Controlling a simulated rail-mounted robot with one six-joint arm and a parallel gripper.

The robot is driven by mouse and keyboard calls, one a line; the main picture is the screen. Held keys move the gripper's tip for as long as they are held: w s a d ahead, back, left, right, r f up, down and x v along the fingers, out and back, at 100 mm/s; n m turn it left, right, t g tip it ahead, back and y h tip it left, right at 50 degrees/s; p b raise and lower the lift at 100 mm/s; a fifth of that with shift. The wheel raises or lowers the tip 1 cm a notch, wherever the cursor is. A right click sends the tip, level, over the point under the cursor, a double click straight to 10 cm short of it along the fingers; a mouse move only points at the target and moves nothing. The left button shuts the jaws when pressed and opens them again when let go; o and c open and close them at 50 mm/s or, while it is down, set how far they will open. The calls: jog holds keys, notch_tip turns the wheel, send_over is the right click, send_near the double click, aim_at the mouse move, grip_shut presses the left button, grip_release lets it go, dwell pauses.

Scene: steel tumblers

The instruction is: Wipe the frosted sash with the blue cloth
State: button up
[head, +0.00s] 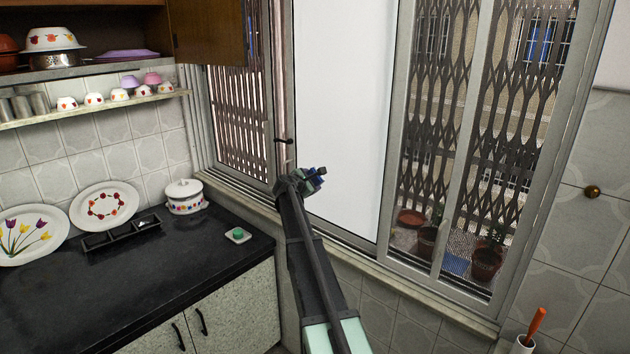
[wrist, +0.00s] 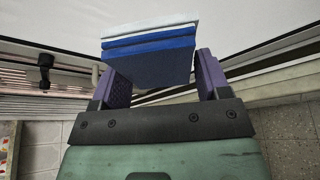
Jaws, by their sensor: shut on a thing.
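The frosted sash (head: 345,110) is a plain white panel in the window, left of the clear panes. It also shows as a pale surface in the wrist view (wrist: 215,12). My gripper (wrist: 152,82) is shut on the folded blue cloth (wrist: 150,55), which sits between its purple fingers with a pale layer along its far edge. In the head view my gripper (head: 312,180) is in front of the lower left part of the sash, and the cloth is mostly hidden there. I cannot tell whether the cloth touches the sash.
A window handle (head: 284,141) is on the frame just left of my gripper. The stone sill (head: 400,281) runs below. A dark counter (head: 150,275) at left holds a white lidded pot (head: 185,197), plates and a small dish with a green item (head: 238,235).

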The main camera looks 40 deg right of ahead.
jog(key=a, duration=0.3)
jog(key=shift+s, duration=0.25)
dwell(0.4)
